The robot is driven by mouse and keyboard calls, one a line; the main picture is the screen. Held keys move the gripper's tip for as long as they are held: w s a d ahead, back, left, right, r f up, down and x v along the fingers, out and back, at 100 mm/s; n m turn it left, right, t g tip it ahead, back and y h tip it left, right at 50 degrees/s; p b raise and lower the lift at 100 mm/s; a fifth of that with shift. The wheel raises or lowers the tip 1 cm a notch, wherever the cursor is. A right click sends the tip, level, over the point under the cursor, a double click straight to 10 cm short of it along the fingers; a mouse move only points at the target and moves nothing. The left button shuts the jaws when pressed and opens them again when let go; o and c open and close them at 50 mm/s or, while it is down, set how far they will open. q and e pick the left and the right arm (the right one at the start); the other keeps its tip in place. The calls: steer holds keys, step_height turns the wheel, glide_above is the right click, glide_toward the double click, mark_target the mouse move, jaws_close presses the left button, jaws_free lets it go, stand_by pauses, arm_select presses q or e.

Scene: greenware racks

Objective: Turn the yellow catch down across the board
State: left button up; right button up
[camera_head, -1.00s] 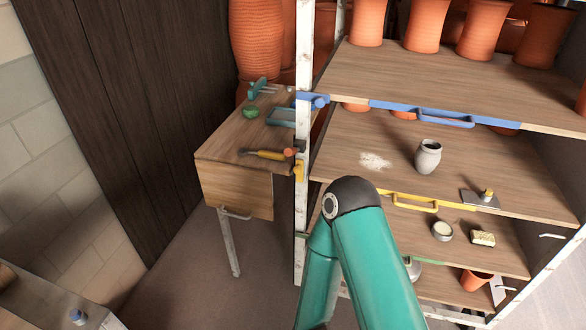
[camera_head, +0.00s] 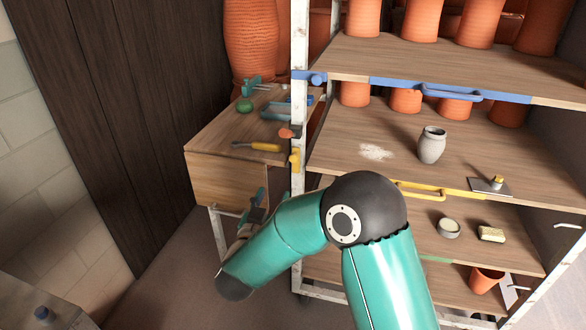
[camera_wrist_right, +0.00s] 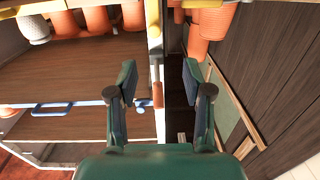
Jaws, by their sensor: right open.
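The yellow catch (camera_head: 294,160) sits on the front left post of the rack, beside the left end of the board with the yellow edge and handle (camera_head: 425,192). It looks upright, not across the board. My right gripper (camera_head: 257,204) is below and to the left of the catch, apart from it, by the side table's front. In the right wrist view its two fingers (camera_wrist_right: 157,82) are spread and empty, with a white post between them in the picture. A yellow part (camera_wrist_right: 153,18) shows at the top there; I cannot tell whether it is the catch. My left gripper is not in view.
A side table (camera_head: 225,140) left of the post holds a yellow-handled tool (camera_head: 258,147) and a green object (camera_head: 244,105). A grey jar (camera_head: 432,145) stands on the yellow-edged board. The blue-edged board (camera_head: 400,84) is above.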

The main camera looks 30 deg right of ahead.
mark_target(293, 159)
steer(key=shift+h, duration=0.3)
steer(key=x, duration=0.5)
steer(key=p+x, duration=0.1)
steer(key=x, duration=1.1)
steer(key=shift+s+d+r+p, duration=0.2)
steer(key=shift+s+d+p, duration=0.05)
steer(key=shift+s+p, duration=0.15)
jaws_close()
